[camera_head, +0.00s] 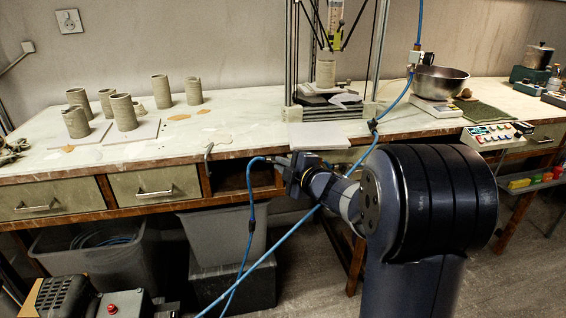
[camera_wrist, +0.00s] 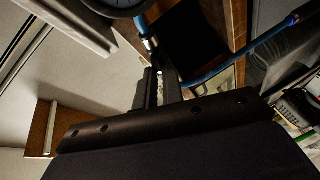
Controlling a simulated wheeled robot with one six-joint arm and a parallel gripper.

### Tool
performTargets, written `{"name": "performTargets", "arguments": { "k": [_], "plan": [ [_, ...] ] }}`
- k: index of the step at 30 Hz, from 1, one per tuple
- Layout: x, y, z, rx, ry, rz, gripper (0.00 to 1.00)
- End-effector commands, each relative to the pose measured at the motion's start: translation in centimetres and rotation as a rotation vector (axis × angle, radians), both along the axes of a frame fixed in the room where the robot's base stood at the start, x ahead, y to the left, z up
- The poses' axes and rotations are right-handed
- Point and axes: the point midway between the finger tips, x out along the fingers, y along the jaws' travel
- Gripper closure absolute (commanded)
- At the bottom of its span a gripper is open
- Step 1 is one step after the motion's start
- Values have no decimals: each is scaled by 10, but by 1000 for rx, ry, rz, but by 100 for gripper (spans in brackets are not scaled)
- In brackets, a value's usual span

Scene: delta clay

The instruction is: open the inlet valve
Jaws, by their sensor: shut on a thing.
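The inlet valve (camera_head: 283,161) sits at the front edge of the workbench, where a blue hose (camera_head: 256,161) ends at a small metal fitting. My gripper (camera_head: 293,166) reaches it from the right, level with the open bay under the bench top. In the wrist view my two dark fingers (camera_wrist: 161,78) are close together beside the hose's metal fitting (camera_wrist: 149,42). They are shut on a small part of the valve, mostly hidden between the fingers. The valve's lever position cannot be made out.
A second blue hose (camera_head: 290,235) runs diagonally below my gripper. The workbench (camera_head: 240,125) carries clay cylinders (camera_head: 123,112) at left and a clay printer frame (camera_head: 379,50) behind my arm. Grey bins (camera_head: 225,235) stand underneath. A steel bowl (camera_head: 440,82) stands at right.

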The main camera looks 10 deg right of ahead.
Motion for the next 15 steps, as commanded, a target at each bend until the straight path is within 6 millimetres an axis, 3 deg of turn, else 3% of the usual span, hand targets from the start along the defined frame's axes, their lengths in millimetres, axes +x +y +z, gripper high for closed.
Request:
{"name": "performTargets", "arguments": {
  "k": [15],
  "plan": [
    [0,0,0,-95,-4,25,100]
  ]
}}
